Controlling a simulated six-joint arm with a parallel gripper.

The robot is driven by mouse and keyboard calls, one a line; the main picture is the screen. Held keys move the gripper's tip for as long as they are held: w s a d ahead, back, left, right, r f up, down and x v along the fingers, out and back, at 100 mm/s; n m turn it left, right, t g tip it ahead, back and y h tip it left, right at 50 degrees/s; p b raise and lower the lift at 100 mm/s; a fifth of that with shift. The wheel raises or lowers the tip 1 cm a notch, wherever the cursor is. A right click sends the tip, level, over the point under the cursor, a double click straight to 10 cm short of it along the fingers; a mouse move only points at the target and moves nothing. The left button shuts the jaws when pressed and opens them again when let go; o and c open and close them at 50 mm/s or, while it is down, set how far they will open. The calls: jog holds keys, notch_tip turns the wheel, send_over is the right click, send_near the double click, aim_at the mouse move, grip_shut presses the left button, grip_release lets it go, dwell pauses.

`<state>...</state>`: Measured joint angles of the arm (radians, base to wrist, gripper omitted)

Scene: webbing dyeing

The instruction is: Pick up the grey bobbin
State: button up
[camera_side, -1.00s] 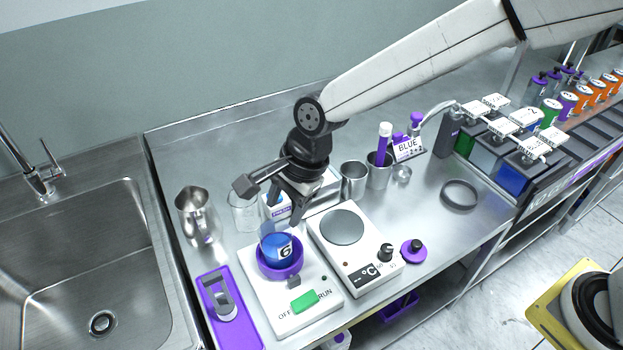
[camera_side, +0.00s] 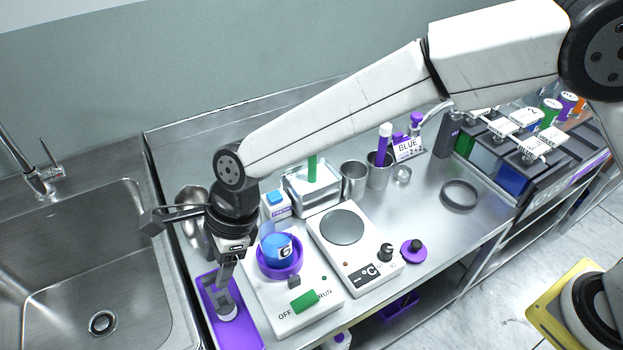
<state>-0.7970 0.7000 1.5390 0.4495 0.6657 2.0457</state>
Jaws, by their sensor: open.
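The grey bobbin (camera_side: 227,309) is in the purple tray (camera_side: 250,341) at the front left of the bench, beside the white OFF/RUN unit. The jaws are open. I cannot tell whether the fingers touch the bobbin or are still apart from it.
The white OFF/RUN unit (camera_side: 281,322) with a purple ring and blue pot (camera_side: 277,249) stands close on the right. A hotplate (camera_side: 372,280) is further right. A metal jug (camera_side: 190,228) is behind my gripper, and the sink (camera_side: 60,290) is left.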

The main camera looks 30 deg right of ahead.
aim_at(213, 276)
jog(key=shift+a+f, duration=0.15)
jog(key=shift+f, duration=0.2)
jog(key=shift+x, duration=2.55)
jog(key=shift+w+a, duration=0.1)
grip_shut()
